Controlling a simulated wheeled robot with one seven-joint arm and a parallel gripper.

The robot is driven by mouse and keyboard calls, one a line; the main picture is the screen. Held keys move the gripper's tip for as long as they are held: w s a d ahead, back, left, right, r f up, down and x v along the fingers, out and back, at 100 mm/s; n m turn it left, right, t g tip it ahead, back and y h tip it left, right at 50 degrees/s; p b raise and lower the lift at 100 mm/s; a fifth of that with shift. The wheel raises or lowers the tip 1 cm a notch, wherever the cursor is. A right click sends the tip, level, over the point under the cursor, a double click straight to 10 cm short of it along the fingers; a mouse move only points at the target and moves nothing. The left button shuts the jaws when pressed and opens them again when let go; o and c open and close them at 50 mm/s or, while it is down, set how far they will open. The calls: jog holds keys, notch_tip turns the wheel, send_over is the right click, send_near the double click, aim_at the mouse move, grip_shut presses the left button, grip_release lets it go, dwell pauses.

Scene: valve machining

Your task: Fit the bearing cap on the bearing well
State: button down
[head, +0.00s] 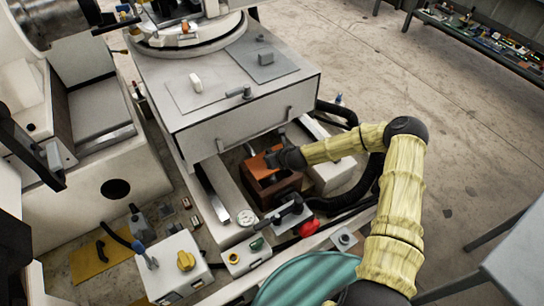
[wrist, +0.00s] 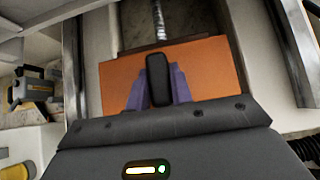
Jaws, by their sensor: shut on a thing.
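The bearing cap appears as a flat orange plate (head: 259,165) in the head view, over a brown open block (head: 273,191) that looks like the bearing well. The plate also fills the middle of the wrist view (wrist: 117,83). My gripper (head: 287,157) is at the plate's right side in the head view. The finger and palm hide part of the plate. I cannot tell whether the plate touches the block.
A grey machine table (head: 215,130) overhangs just behind the block. Light rails (head: 225,200) flank the block. A red knob (head: 309,229) and levers stand in front of it. Black hoses (head: 365,185) run to the right. Open floor (head: 470,150) lies further right.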

jog(key=shift+f+b, duration=2.1)
jog(key=shift+f, duration=0.8)
jog(key=shift+d, duration=0.1)
jog(key=shift+s, duration=0.1)
jog(key=shift+f+b, duration=0.55)
jog(key=shift+f, duration=0.5)
jog(key=c, duration=1.2)
grip_release()
jog(key=shift+o, duration=0.2)
jog(key=p+v, duration=0.1)
jog(key=v, duration=1.6)
